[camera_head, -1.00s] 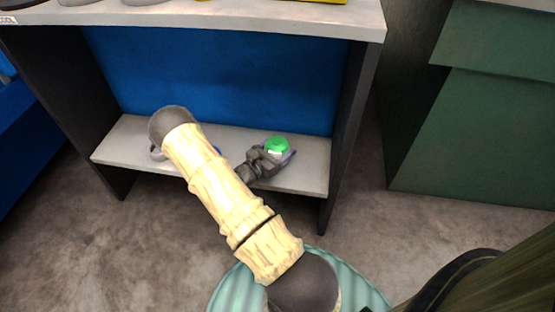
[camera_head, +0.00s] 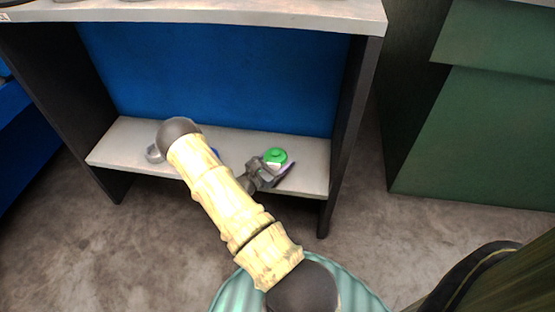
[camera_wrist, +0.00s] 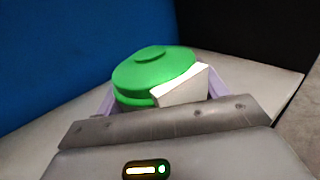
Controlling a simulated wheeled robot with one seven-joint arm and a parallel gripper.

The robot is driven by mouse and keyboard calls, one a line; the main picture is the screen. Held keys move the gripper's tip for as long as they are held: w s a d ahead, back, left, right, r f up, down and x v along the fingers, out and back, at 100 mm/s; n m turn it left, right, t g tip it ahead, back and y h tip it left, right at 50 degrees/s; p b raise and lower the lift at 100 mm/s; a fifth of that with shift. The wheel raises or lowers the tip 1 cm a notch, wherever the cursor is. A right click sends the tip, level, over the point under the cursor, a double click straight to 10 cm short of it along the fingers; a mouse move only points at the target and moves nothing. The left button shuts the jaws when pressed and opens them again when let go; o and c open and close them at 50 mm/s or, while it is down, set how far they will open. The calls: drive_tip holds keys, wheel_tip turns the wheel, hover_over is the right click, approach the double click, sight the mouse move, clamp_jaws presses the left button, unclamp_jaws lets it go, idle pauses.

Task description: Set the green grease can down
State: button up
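The green grease can (camera_head: 276,156) has a round green lid with a small raised top and a white label. It appears upright at the right part of the low grey shelf (camera_head: 316,178). The can (camera_wrist: 155,72) also fills the middle of the wrist view. My gripper (camera_head: 278,164) reaches in from the lower left, its purple fingers on either side of the can. In the head view the right finger stands slightly apart from the can, so the gripper looks open around it. The can's underside is hidden.
A grey ring-shaped item (camera_head: 154,153) lies at the shelf's left, and a small blue thing (camera_head: 215,152) is partly hidden behind my arm. A blue back panel (camera_head: 230,80) and dark side walls (camera_head: 350,120) enclose the shelf. The white upper top (camera_head: 250,12) overhangs it.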

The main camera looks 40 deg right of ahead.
drive_tip(key=o, duration=0.4)
drive_tip(key=shift+a+r, duration=0.15)
drive_tip(key=shift+r, duration=0.05)
drive_tip(key=s+a+p, duration=0.1)
drive_tip(key=a+p, duration=0.4)
drive_tip(key=a, duration=0.6)
drive_tip(key=shift+s+a, duration=0.25)
drive_tip(key=shift+a, duration=0.1)
